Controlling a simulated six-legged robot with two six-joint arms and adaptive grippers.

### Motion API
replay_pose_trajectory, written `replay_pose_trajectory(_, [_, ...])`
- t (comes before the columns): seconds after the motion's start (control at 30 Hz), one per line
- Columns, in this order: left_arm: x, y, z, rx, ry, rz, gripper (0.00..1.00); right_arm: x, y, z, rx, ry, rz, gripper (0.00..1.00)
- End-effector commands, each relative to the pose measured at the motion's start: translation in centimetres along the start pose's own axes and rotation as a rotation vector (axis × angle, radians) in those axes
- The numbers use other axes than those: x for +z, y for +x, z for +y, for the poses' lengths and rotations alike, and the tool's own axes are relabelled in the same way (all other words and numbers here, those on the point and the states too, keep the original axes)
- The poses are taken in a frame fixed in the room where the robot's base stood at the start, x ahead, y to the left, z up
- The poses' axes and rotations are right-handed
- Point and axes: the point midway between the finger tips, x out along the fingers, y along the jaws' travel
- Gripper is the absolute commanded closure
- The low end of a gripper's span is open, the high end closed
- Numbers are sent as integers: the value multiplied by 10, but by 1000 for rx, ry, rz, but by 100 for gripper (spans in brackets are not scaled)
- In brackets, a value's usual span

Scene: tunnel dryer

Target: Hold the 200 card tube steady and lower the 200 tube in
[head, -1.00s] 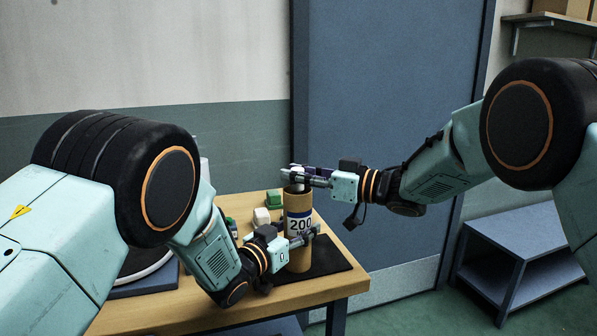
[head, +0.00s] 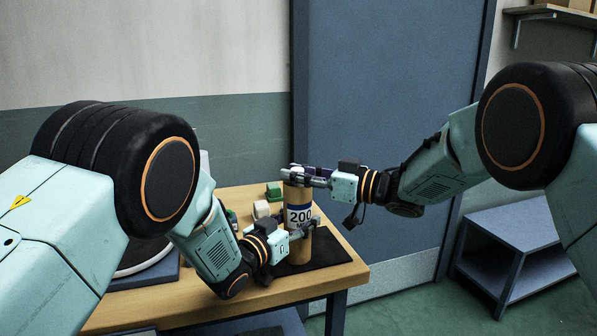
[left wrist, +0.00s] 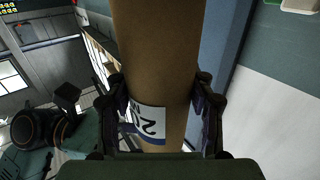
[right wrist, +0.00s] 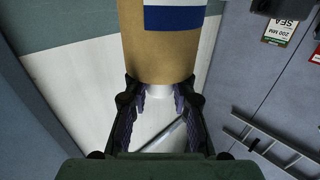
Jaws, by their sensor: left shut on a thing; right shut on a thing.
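The brown 200 card tube (head: 298,245) stands upright on a black mat on the table, its white-and-blue label facing the head camera. My left gripper (head: 302,231) is shut around it at mid-height; the left wrist view shows the card tube (left wrist: 158,60) between both fingers. My right gripper (head: 303,177) is at the card tube's top, shut on the white 200 tube. In the right wrist view, a short length of the 200 tube (right wrist: 160,91) shows between the fingers, projecting from the card tube's mouth. The rest of it is hidden inside.
The black mat (head: 335,252) lies at the table's right end. A blue-grey door (head: 390,90) is behind the table, and a low blue-grey stand (head: 515,250) is at right.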

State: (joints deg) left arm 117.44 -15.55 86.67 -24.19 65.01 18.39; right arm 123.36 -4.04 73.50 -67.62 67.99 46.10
Motion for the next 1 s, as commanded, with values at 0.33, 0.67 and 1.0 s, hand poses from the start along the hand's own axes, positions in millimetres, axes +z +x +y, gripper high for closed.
replay_pose_trajectory(0.33, [0, 0, 0, 0, 0, 1, 78, 5, 0, 0, 0, 0, 1, 100])
replay_pose_trajectory(0.67, [0, 0, 0, 0, 0, 1, 78, 8, 0, 0, 0, 0, 1, 61])
replay_pose_trajectory(1.0, [-1, 0, 0, 0, 0, 1, 78, 8, 0, 0, 0, 0, 0, 49])
